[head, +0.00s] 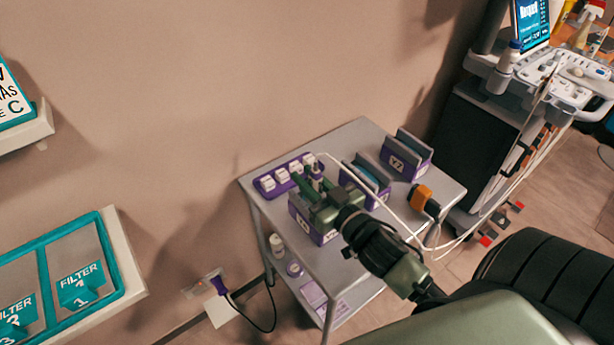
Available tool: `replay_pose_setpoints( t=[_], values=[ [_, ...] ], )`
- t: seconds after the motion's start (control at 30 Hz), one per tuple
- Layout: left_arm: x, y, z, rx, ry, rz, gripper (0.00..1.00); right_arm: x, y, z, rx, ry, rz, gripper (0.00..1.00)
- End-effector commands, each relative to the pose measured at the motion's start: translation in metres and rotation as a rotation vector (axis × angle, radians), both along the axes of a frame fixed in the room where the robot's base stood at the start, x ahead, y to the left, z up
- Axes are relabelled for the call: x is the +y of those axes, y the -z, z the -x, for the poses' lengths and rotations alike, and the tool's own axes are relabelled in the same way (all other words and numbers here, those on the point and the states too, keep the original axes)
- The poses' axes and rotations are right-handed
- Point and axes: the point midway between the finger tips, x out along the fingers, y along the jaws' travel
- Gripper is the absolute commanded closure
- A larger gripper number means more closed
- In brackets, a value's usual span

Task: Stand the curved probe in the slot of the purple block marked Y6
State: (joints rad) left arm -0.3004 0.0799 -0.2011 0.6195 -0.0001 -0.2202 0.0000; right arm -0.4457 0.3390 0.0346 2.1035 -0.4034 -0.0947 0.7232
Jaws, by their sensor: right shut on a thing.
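My right gripper (312,187) is over the left part of the cart top, shut on a small upright thing, mostly hidden between the fingers. It looks like a probe, with a white cable running right from its top, but its curve cannot be made out. Three slotted purple blocks stand on the cart: one marked Y7 (397,164) at the back right, a middle one (377,201) whose mark is hidden, and a front-left one (302,224) under my gripper, its label too small to read surely. Whether the held thing touches a block cannot be told. My left gripper is out of view.
An orange and black probe (423,198) lies on the right of the cart (352,137). A purple rack with white pieces (265,184) is at its back left edge. White cables cross toward the ultrasound machine (487,130). Bottles stand on the lower shelf.

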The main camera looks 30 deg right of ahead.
Motion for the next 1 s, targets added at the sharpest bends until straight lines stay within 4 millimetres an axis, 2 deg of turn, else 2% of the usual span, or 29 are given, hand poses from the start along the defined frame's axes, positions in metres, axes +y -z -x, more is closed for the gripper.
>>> replay_pose_setpoints(
  t=[0.17,0.2,0.3,0.67,0.77,1.0],
  values=[
    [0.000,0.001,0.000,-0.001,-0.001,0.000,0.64,0.000,0.001,0.000,-0.002,0.000,0.000,1.00],
    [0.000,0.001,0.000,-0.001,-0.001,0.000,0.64,0.000,0.001,0.000,-0.003,0.000,0.000,0.76],
    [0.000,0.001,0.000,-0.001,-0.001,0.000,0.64,0.000,0.001,0.000,-0.002,0.000,0.000,0.53],
    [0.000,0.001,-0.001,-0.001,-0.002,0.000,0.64,0.000,0.003,0.003,0.003,0.000,-0.001,0.53],
    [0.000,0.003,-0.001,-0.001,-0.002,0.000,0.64,-0.001,0.004,0.014,0.003,0.001,-0.002,0.53],
    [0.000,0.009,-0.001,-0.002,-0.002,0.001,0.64,-0.004,0.004,0.054,0.003,0.001,-0.002,0.53]
  ],
)
